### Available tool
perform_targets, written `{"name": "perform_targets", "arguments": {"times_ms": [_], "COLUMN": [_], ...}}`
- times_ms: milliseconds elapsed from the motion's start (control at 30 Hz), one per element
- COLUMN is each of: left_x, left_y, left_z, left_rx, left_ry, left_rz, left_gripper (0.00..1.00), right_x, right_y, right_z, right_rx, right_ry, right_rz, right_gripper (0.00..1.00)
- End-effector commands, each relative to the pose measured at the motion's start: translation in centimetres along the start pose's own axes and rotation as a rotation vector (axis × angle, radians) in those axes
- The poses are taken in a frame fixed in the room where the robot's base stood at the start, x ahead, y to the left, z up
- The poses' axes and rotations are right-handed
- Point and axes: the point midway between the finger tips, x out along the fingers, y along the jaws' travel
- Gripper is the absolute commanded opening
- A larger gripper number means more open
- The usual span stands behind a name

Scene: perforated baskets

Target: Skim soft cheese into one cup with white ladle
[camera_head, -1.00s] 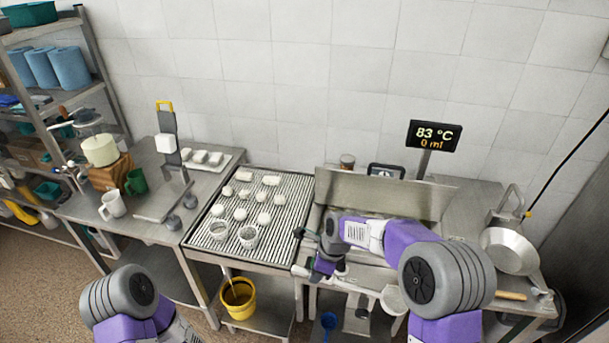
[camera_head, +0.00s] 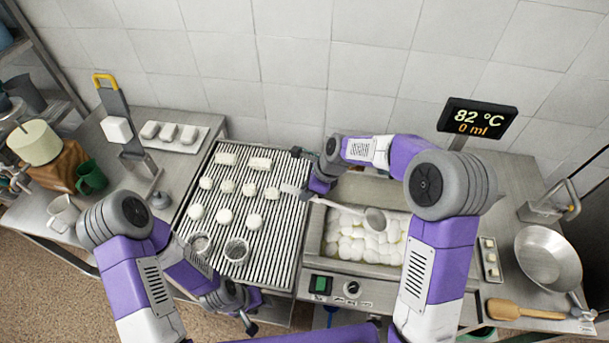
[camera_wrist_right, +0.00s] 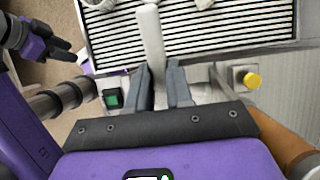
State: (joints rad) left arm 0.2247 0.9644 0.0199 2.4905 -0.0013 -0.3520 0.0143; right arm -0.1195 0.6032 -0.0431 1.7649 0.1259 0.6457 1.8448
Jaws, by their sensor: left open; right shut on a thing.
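The white ladle (camera_head: 376,219) is held over the steel vat (camera_head: 312,236), its bowl above a bed of white soft cheese (camera_head: 352,250). My right gripper (camera_head: 302,190) is shut on the ladle's handle, near the vat's left edge. In the right wrist view the handle (camera_wrist_right: 151,40) stands between the fingers (camera_wrist_right: 161,88). Two perforated cups, a left one (camera_head: 199,246) and a right one (camera_head: 237,251), stand at the near end of the ribbed draining table; their contents are unclear. My left gripper (camera_head: 250,326) is open and empty, low in front of that table.
Several white cheeses (camera_head: 228,186) stand on the draining table (camera_head: 283,240) behind the cups. A display (camera_head: 478,118) reads 82 °C and 0 ml. Mugs and a cheese tray are at left.

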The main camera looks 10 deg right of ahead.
Motion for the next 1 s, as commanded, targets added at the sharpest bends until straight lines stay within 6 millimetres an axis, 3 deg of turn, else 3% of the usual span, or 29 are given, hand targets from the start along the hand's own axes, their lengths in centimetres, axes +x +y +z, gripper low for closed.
{"name": "perform_targets", "arguments": {"times_ms": [1000], "left_x": [8.4], "left_y": [-3.1], "left_z": [-0.4], "left_rx": [0.0], "left_ry": [0.0], "left_rz": [0.0], "left_gripper": [0.43], "right_x": [9.1], "right_y": [0.0], "right_z": [-4.2], "right_rx": [0.001], "right_ry": [0.0], "right_rz": [0.001], "right_gripper": [0.0]}}
